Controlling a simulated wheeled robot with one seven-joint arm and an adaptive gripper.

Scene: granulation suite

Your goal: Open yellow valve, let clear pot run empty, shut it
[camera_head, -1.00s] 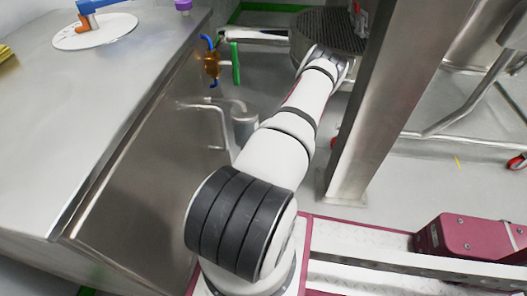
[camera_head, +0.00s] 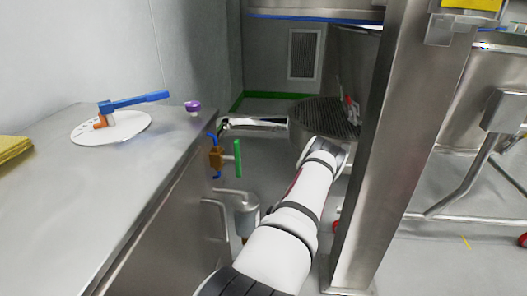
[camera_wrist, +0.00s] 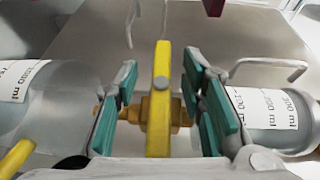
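In the wrist view a yellow valve lever (camera_wrist: 161,100) stands upright in front of a brass valve body (camera_wrist: 183,112). My gripper (camera_wrist: 160,84) is open around it, with one teal-padded finger on each side and a gap between each pad and the lever. A clear pot with ml marks (camera_wrist: 62,108) shows at the left, and another marked clear pot (camera_wrist: 280,118) at the right. I cannot tell which pot the yellow valve serves, nor how full either is. In the head view I cannot make out the yellow lever or my fingers clearly.
A brass valve (camera_head: 216,158) with a green lever (camera_head: 238,158) is beside the steel counter (camera_head: 60,215). On the counter are a white disc with a blue lever (camera_head: 135,101) and a purple-topped item (camera_head: 193,106). A steel post (camera_head: 375,150) rises right of my arm.

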